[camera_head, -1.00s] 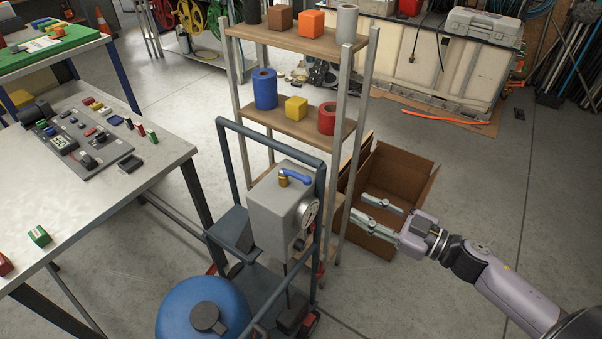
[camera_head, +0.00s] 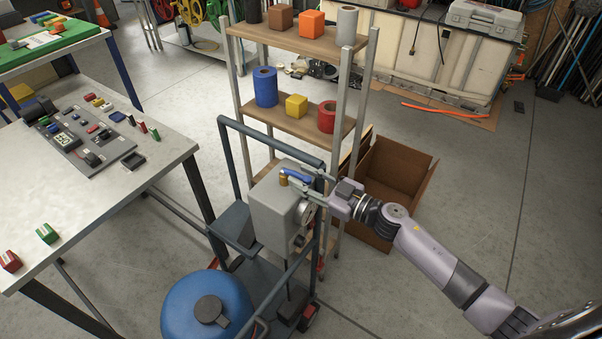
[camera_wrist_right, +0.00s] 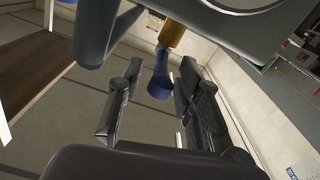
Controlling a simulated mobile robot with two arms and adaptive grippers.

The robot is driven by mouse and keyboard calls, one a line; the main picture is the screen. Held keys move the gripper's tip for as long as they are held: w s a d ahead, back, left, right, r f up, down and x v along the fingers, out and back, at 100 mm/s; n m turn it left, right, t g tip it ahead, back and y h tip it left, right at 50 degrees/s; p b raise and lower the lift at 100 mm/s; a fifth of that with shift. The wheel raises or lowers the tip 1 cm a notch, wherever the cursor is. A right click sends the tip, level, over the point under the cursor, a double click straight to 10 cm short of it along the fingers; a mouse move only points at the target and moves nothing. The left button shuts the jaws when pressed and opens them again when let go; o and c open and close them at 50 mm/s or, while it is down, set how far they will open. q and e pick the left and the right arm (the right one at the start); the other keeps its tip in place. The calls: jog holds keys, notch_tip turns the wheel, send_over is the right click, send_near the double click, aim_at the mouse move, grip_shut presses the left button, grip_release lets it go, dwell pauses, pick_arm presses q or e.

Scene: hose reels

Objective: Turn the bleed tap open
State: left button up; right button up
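The bleed tap has a blue lever (camera_head: 297,175) on a brass body (camera_head: 284,177), on top of a grey box (camera_head: 277,215) in a dark blue-grey cart frame. My right gripper (camera_head: 307,181) is at the lever's free end. In the right wrist view the blue lever (camera_wrist_right: 159,80) lies between the two spread fingers of the gripper (camera_wrist_right: 157,100), with space visible on both sides; the brass body (camera_wrist_right: 171,36) is above it. The gripper is open. My left gripper is in neither view.
The cart frame's top bar (camera_head: 268,140) passes close behind the tap. A shelf rack (camera_head: 300,127) with coloured blocks and rolls stands behind. A blue tank (camera_head: 207,305) is in front. An open cardboard box (camera_head: 398,175) stands on the floor to the right.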

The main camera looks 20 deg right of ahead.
jog(key=shift+w+a, duration=0.4)
jog(key=shift+w, duration=0.1)
jog(key=shift+c, duration=0.4)
grip_shut()
